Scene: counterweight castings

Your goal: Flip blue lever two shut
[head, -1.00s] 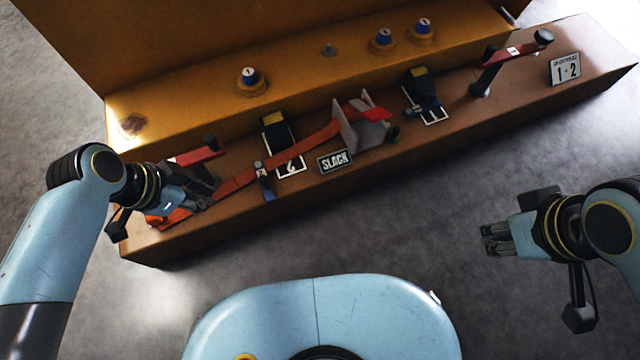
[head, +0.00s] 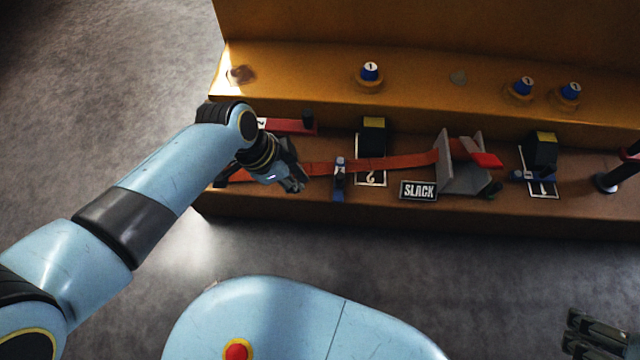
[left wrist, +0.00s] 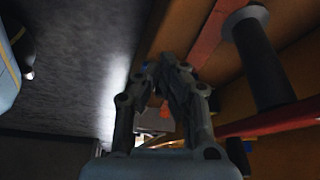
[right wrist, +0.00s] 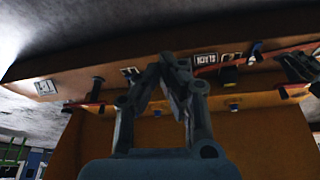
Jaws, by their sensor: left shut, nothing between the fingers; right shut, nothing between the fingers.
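Blue lever two (head: 339,186) is a small blue lever with a pale numbered top. It stands at the front of the brown ledge by the plate marked 2 (head: 371,178), at the orange strap (head: 395,163). My left gripper (head: 303,184) is shut and empty, just left of the lever with a small gap. In the left wrist view the shut fingers (left wrist: 155,75) cover much of the lever's area; a small blue bit shows beyond their tips. My right gripper (head: 568,330) is shut and empty, low at the right, far from the lever; it also shows in the right wrist view (right wrist: 165,65).
A red lever with a black knob (head: 290,126) lies close behind my left gripper. A grey bracket (head: 460,175) and the SLACK sign (head: 418,190) stand right of lever two. Blue lever one (head: 525,176) is farther right. The floor in front is clear.

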